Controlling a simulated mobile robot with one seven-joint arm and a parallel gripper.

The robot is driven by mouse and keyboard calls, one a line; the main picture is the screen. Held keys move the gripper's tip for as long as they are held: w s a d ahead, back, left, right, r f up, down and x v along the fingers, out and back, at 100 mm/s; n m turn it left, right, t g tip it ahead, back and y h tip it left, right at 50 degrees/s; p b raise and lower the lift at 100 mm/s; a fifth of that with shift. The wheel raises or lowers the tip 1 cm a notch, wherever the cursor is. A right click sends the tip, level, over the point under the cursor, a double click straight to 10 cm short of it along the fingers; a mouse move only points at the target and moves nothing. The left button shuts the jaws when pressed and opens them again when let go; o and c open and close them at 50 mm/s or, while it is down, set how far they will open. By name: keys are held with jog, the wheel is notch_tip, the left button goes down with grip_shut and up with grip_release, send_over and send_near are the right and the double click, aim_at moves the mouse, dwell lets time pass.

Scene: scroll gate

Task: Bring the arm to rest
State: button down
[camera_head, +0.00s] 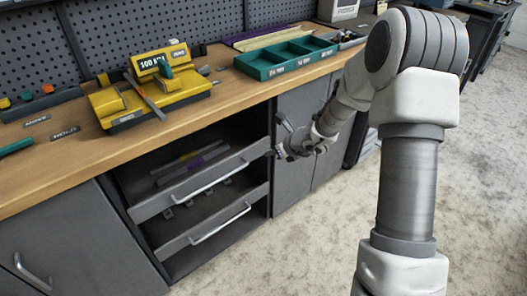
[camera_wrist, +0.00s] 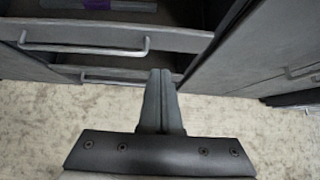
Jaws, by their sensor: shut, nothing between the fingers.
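My gripper (camera_head: 285,150) is at the end of my arm, in front of the bench cabinets and beside the right end of the upper drawer. In the wrist view its two fingers (camera_wrist: 160,80) lie together, shut and empty, pointing toward the drawer fronts. In the head view my arm bends down from the upper right, with the forearm reaching left to the gripper. Whether the gripper touches the drawer's edge, I cannot tell.
The upper drawer (camera_head: 203,181) stands open with several strips inside; the lower drawer (camera_head: 215,222) is also out. The wooden bench (camera_head: 215,105) bears a yellow device (camera_head: 150,95) and a green tray (camera_head: 286,57). Speckled floor (camera_head: 300,250) is clear in front.

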jog(key=s+a+r+n+g+y, duration=0.1)
jog(key=s+a+r+n, duration=0.1)
jog(key=s+r+n, duration=0.7)
jog(key=s+a+r+n+g, duration=0.1)
jog(key=s+a+r+n, duration=0.1)
jog(key=s+r+n, duration=0.6)
jog(key=s+d+r+n+h, duration=0.35)
jog(key=s+d+n, duration=0.2)
jog(key=s, duration=0.25)
jog(key=s+d+r+n+h, duration=0.3)
jog(key=s+d+r+n, duration=0.1)
jog(key=s+n, duration=0.4)
notch_tip(320, 180, up, 17)
jog(key=m+p, duration=0.1)
jog(key=p, duration=1.7)
jog(key=shift+s+r, duration=0.2)
jog(key=shift+s, duration=0.25)
